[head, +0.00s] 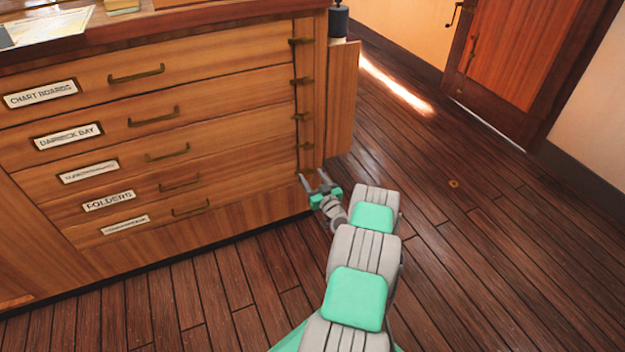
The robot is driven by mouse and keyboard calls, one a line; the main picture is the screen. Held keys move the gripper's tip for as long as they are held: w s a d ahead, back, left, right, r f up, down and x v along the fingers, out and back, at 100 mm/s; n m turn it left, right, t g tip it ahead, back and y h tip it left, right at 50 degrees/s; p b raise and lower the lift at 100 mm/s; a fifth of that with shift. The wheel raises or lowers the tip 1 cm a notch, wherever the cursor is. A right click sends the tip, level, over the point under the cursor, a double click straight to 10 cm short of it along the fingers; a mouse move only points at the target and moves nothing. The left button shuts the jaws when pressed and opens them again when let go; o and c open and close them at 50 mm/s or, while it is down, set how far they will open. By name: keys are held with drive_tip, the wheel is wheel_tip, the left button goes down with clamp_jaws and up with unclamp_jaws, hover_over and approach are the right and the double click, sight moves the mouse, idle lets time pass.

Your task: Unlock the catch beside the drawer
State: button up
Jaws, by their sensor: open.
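A wooden chest holds a stack of drawers with brass handles and white label plates. The top drawer (150,75) reads CHART BOARDS, and a lower one, the FOLDERS drawer (150,193), is also readable; some labels are too blurred. Small brass catches sit one above another along the right edge, such as the top catch (300,41), the second catch (301,80) and the third catch (301,116). My gripper (313,178) is open and empty at the low right corner, close to the lowest catches. Whether it touches one I cannot tell. All drawers look shut.
A narrow wooden panel (343,100) stands out at the chest's right side, just above my gripper. Papers (48,28) lie on the chest top.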

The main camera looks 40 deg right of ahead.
clamp_jaws()
idle(0.5)
drive_tip(key=n+b, duration=0.2)
drive_tip(key=n, duration=0.1)
drive_tip(key=shift+f+n, duration=0.2)
drive_tip(key=shift+n, duration=0.1)
drive_tip(key=n+b, duration=0.4)
drive_tip(key=n, duration=1)
drive_tip(key=shift+r, duration=0.2)
drive_tip(key=shift+n, duration=0.3)
